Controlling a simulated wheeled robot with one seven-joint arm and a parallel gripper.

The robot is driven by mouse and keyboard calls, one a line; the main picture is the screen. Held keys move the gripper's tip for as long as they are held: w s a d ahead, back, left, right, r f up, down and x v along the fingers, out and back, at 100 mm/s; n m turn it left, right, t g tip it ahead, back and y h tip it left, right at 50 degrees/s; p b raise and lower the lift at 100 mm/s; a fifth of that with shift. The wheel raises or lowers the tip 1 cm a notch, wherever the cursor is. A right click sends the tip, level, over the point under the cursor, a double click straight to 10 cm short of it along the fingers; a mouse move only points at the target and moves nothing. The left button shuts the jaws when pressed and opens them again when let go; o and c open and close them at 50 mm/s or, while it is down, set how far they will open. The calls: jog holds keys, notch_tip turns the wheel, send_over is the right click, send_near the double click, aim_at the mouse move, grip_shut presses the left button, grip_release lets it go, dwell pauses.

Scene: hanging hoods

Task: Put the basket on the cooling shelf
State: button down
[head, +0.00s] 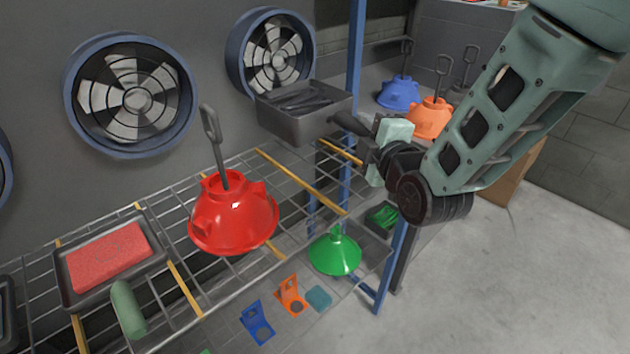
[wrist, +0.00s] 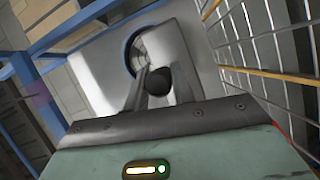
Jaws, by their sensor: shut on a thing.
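The grey metal basket (head: 303,120) is in the head view, at the right end of the wire cooling shelf (head: 233,298), in front of the right wall fan. It looks level and raised above the shelf's bars; I cannot tell the exact gap. Dark contents show inside it. My gripper (head: 362,128) comes from the right and is shut on the basket's dark handle on its right side. In the wrist view, a dark rounded handle end (wrist: 158,81) shows between the fingers; the basket's body is not clear there.
A red hood with an upright hook (head: 233,215) stands on the shelf, left of the basket. A tray (head: 72,290) with a red block is farther left, near a green roll (head: 128,308). A green funnel (head: 335,253) sits below. A blue post (head: 355,55) rises behind the basket.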

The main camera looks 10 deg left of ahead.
jog(key=shift+f+p, duration=0.45)
jog(key=shift+f, duration=4.45)
jog(key=c, duration=1.6)
grip_release()
jog(key=shift+f, duration=0.2)
jog(key=o, duration=0.4)
jog(key=shift+o, duration=0.2)
jog(key=shift+r, duration=0.1)
jog(key=shift+r, duration=0.1)
